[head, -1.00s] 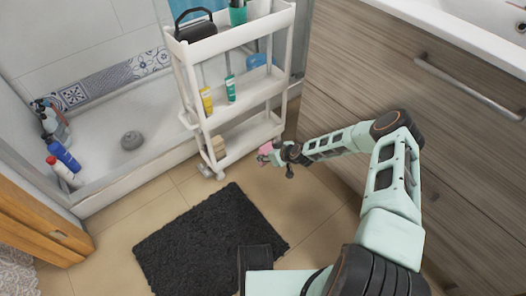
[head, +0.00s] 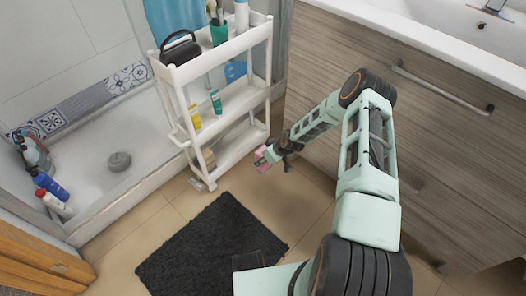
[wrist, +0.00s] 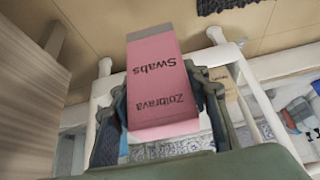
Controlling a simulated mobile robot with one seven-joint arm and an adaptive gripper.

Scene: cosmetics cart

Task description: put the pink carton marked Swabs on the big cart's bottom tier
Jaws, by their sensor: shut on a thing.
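The pink carton marked Swabs (wrist: 158,85) is between the fingers of my gripper (wrist: 165,105) in the wrist view, its print upside down. In the head view the carton (head: 262,158) is small, at the tip of my gripper (head: 271,154), just right of the big white cart (head: 232,96). The carton is held in the air, apart from the cart as far as I can tell. The cart's bottom tier (head: 238,147) is low, to the left of my gripper. A tan box (head: 206,158) stands at its left end.
The middle tier carries a yellow tube (head: 194,117) and a teal tube (head: 216,102). The top tier holds a black caddy (head: 180,48) and a green cup (head: 218,33). A wooden vanity (head: 400,130) stands close on the right. A black mat (head: 210,245) lies on the floor in front.

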